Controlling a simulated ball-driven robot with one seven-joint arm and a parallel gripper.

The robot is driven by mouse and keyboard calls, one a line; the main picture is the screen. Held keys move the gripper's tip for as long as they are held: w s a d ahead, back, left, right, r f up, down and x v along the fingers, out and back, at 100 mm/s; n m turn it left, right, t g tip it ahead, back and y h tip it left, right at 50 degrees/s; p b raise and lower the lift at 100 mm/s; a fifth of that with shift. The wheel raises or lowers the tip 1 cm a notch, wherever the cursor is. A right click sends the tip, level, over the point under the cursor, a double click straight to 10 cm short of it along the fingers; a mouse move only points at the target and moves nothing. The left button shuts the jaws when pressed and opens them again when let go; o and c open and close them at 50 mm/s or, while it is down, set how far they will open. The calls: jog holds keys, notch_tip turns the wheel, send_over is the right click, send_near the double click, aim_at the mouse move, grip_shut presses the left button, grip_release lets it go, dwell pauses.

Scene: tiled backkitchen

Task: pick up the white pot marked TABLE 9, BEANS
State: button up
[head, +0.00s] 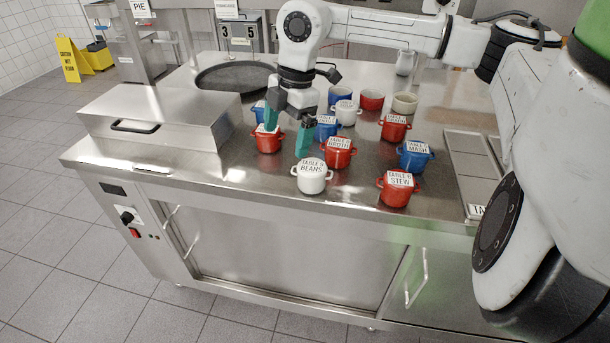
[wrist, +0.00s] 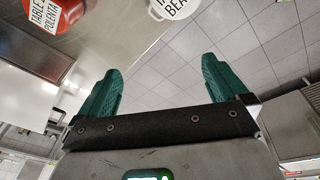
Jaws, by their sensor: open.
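A white pot (head: 311,184) with a label on its lid reading TABLE and BEANS stands at the front edge of the steel counter; its number is too small to read surely. The same white pot shows at the top of the wrist view (wrist: 178,8), partly cut off. My gripper (head: 287,136) is open and empty, pointing down, with green fingers. It is above and behind-left of the white pot, apart from it, near a red pot (head: 268,142). In the wrist view that red pot (wrist: 70,16), labelled POLENTA, is at top left.
A red pot (head: 338,158) stands right behind the white pot, and a red STEW pot (head: 396,193) stands to its right. A blue MASH pot (head: 413,161) and several other pots stand behind. A steel box (head: 158,115) is at left. Bare counter lies left of the white pot.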

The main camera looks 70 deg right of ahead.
jog(key=m+g+h, duration=0.1)
jog(key=g, duration=0.1)
send_over(312, 166)
jog(key=shift+d+f, duration=0.1)
jog(key=shift+f, duration=0.35)
notch_tip(312, 166, down, 4)
jog(key=shift+s+d+f, duration=0.1)
jog(key=shift+f, duration=0.1)
jog(key=shift+a+f+p, duration=0.2)
jog(key=shift+f+p, duration=0.65)
jog(key=shift+f, duration=2.25)
jog(key=shift+c, duration=0.5)
jog(key=c, duration=1.1)
jog(key=shift+r, duration=0.1)
jog(key=shift+c, duration=0.2)
